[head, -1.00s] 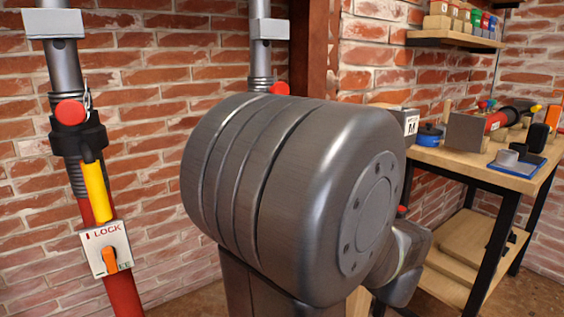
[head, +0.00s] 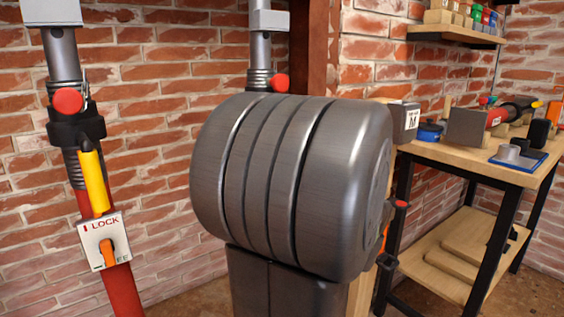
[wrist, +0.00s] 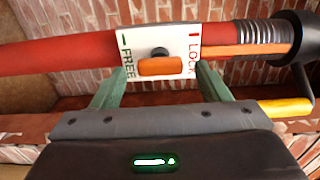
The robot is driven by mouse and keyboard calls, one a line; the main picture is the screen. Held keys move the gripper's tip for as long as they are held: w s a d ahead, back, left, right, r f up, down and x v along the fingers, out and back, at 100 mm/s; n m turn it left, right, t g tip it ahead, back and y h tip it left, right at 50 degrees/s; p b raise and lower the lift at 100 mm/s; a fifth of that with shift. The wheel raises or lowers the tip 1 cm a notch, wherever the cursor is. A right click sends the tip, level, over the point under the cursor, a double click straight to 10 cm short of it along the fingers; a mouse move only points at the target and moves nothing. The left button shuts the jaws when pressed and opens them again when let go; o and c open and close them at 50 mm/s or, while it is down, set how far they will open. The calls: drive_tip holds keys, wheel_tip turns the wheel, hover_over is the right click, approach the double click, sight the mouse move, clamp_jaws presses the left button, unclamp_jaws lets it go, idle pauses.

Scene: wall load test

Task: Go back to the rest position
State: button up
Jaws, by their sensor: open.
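My gripper (wrist: 160,80) shows in the wrist view with two green fingers spread apart and nothing between them. Beyond the fingertips is a white switch plate (wrist: 185,40) marked FREE and LOCK with an orange knob (wrist: 160,66), on a red post (wrist: 60,55). I cannot tell whether the fingers touch the plate. In the head view my large grey arm joint fills the middle, and my gripper is hidden from that view.
A red and grey post (head: 120,290) with another LOCK plate (head: 103,228) stands at left against the brick wall (head: 150,120). A second grey post (head: 262,50) rises behind my arm. A wooden workbench (head: 470,165) with tools stands at right, under a shelf (head: 455,36).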

drive_tip(key=x, duration=0.3)
drive_tip(key=shift+w+a+r, duration=0.2)
drive_tip(key=shift+w+a, duration=0.05)
drive_tip(key=shift+w, duration=0.05)
drive_tip(key=shift+d+m+p, duration=0.1)
drive_tip(key=shift+m+p, duration=0.5)
drive_tip(key=shift+p, duration=0.5)
drive_tip(key=m+p, duration=0.3)
drive_tip(key=p, duration=0.2)
drive_tip(key=m+p, duration=0.4)
drive_tip(key=p, duration=0.3)
drive_tip(key=shift+m+p, duration=0.3)
drive_tip(key=shift+p, duration=0.1)
drive_tip(key=m+p, duration=0.4)
drive_tip(key=p, duration=0.3)
drive_tip(key=shift+m+p, duration=0.8)
drive_tip(key=shift+p, duration=0.15)
drive_tip(key=shift+f, duration=0.1)
drive_tip(key=shift+s+f+m+p, duration=0.1)
drive_tip(key=shift+f+m+p, duration=0.05)
drive_tip(key=shift+m+p, duration=0.2)
